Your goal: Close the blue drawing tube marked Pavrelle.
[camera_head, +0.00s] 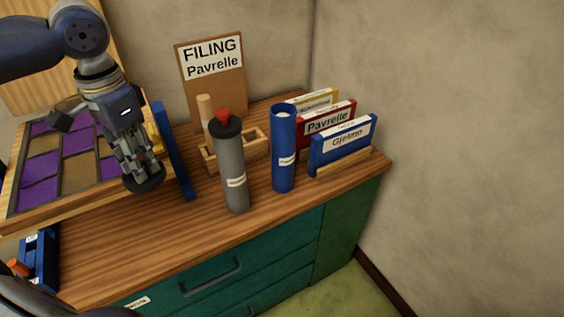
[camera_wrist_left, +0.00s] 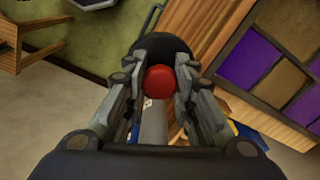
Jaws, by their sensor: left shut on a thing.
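A blue tube (camera_head: 283,155) stands upright on the wooden cabinet top, with no cap on its upper end. Its white label is too small to read. A grey tube (camera_head: 231,165) stands upright left of it, with a black cap and red knob on top. My left gripper (camera_head: 141,170) is left of both tubes, above the cabinet's left part, and holds a black cap (camera_head: 146,183). In the left wrist view the fingers (camera_wrist_left: 160,82) are shut on the cap's red knob (camera_wrist_left: 160,76), with the black disc (camera_wrist_left: 161,44) beyond it.
A filing board (camera_head: 212,82) reading "Pavrelle" stands at the back. A wooden rack (camera_head: 255,148) sits behind the tubes. Blue (camera_head: 342,150), red and yellow folders stand at the right. A purple-panelled frame (camera_head: 40,190) lies at the left. The cabinet's front strip is clear.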

